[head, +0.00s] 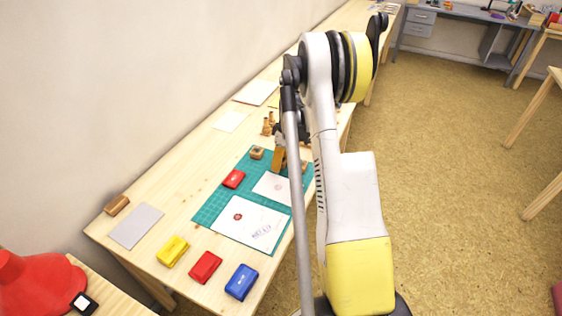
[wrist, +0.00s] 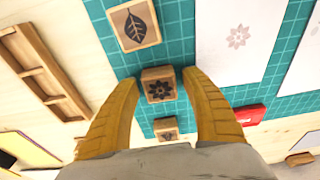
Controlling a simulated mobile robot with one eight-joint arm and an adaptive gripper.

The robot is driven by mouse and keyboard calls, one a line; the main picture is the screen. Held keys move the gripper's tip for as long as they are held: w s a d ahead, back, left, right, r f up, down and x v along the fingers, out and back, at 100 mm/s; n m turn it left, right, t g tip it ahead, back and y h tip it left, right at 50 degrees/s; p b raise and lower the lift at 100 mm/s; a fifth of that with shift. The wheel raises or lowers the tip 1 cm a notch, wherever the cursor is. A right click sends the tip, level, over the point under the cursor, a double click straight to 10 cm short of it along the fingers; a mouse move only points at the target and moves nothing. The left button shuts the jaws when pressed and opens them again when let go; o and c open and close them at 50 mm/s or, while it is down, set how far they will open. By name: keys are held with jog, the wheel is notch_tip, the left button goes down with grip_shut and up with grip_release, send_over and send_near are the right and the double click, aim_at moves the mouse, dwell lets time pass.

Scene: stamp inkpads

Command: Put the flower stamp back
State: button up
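The flower stamp (wrist: 159,85) is a small wooden block with a dark flower on its upward face, on the green cutting mat (wrist: 183,25). My gripper (wrist: 163,76) is open, with a yellow finger on either side of the stamp. A slim gap shows at the right finger; contact at the left is unclear. In the head view my gripper (head: 279,157) is low over the mat, and the flower stamp is hidden there. A wooden compartment rack (wrist: 46,74) lies left of the gripper in the wrist view.
A leaf stamp (wrist: 135,24) and a third stamp (wrist: 166,128) sit close on either side of the flower stamp. A red inkpad (wrist: 250,115) lies to the right. Printed papers (head: 248,223) cover part of the mat. Yellow (head: 172,251) and blue (head: 241,282) inkpads are in front.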

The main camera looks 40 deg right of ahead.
aim_at(285, 161)
jog(key=shift+r, duration=0.1)
notch_tip(285, 161, up, 12)
jog(key=s+f+p, duration=0.1)
jog(key=s+p, duration=0.1)
jog(key=p, duration=0.3)
jog(key=a+r, duration=0.8)
jog(key=r, duration=0.1)
jog(key=s+a+r+m+t+h, duration=0.1)
jog(key=s+a+r, duration=0.1)
jog(key=a+r, duration=0.3)
jog(key=s+a+r+m+t, duration=0.1)
jog(key=s+a+r, duration=0.2)
jog(key=a, duration=0.5)
jog(key=s+a+r+m+t, duration=0.1)
jog(key=s+a+m+t, duration=0.1)
jog(key=s+a, duration=1.1)
jog(key=shift+a+t, duration=0.25)
jog(key=shift+t, duration=0.55)
